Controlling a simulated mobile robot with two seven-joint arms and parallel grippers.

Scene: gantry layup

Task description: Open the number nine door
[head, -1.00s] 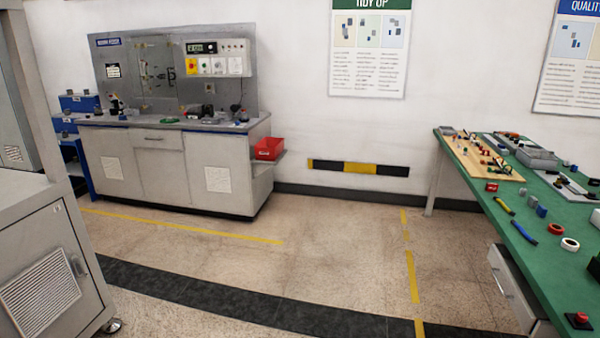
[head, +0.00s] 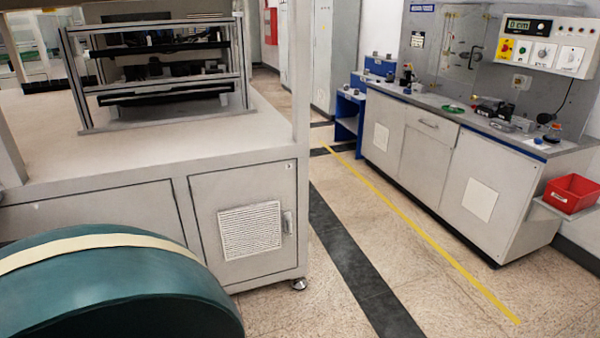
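A grey cabinet door (head: 205,205) is set in the front of the white-topped machine base at left. It is shut, with a white louvred vent (head: 250,231) and a small upright handle (head: 288,222) on its right side. A tiny label (head: 291,167) sits near its upper right corner, too small to read, so I cannot tell whether it is number nine. Other plain grey panels continue to its left. Neither of my grippers is in view.
A large teal rounded shape with a cream band (head: 110,255) is close at lower left; I cannot tell what it is. Open floor (head: 350,285) lies right of the machine. A grey workbench (head: 420,165) with a red bin (head: 571,194) stands at right.

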